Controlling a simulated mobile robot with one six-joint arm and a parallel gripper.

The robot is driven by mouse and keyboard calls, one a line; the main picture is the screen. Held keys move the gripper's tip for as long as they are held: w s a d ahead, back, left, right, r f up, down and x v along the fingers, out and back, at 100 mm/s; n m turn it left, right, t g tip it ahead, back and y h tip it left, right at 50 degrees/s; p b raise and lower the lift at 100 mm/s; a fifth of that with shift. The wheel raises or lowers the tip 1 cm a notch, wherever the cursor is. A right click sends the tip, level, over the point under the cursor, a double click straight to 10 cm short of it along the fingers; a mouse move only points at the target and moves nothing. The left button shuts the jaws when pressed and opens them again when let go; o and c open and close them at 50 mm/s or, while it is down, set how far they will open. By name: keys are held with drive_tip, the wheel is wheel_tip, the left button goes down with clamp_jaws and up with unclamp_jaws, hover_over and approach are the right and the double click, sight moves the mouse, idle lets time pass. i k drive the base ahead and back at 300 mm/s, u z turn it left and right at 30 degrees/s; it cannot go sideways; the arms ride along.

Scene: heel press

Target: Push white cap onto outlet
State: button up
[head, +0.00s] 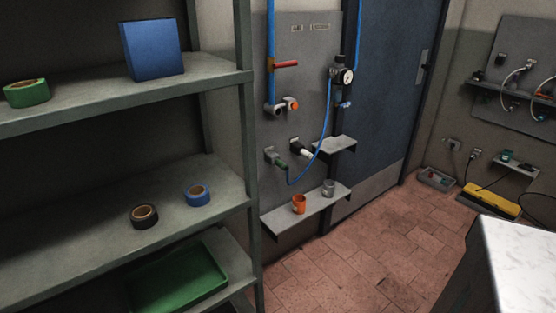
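A small white piece (306,153), which looks like the white cap, sits at the end of a black fitting (296,146) on the grey wall panel. It is too small to tell whether it is fully seated. Above it, a pipe outlet (274,109) below the red-handled valve (286,64) has an orange end (292,104). To the lower left of the white piece, a green connector (281,165) joins a blue hose. I cannot tell for certain which of these is the task's outlet. My gripper is not in view.
A metal shelf unit (120,94) with tape rolls, a blue box (152,49) and a green tray (180,282) stands at left. A small wall shelf (312,206) holds orange and grey cups. A white-topped counter (525,255) is at lower right. Tiled floor between is clear.

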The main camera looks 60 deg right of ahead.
sight(303, 152)
drive_tip(key=k, duration=0.2)
drive_tip(key=u, duration=1.7)
drive_tip(key=k, duration=0.65)
drive_tip(key=z, duration=1.85)
